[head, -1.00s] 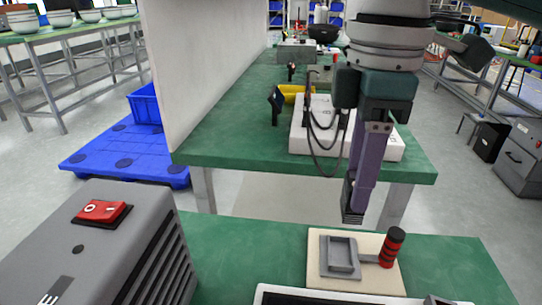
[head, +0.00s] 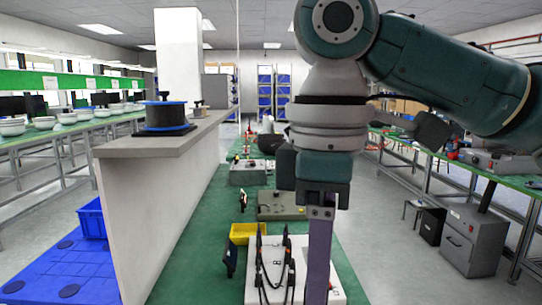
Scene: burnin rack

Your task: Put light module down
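My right arm comes in from the upper right, and its gripper (head: 318,262) hangs straight down over the green bench. Only one side of the purple finger part shows, and the tips are cut off by the bottom edge. I cannot tell whether it is open or holds anything. No light module can be made out in the head view now. My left gripper is not in view.
A white box (head: 273,262) with black cables lies on the green bench (head: 205,270) behind the gripper. A yellow bin (head: 243,232) and grey units (head: 280,206) stand farther back. A pale partition (head: 140,220) borders the bench's left side.

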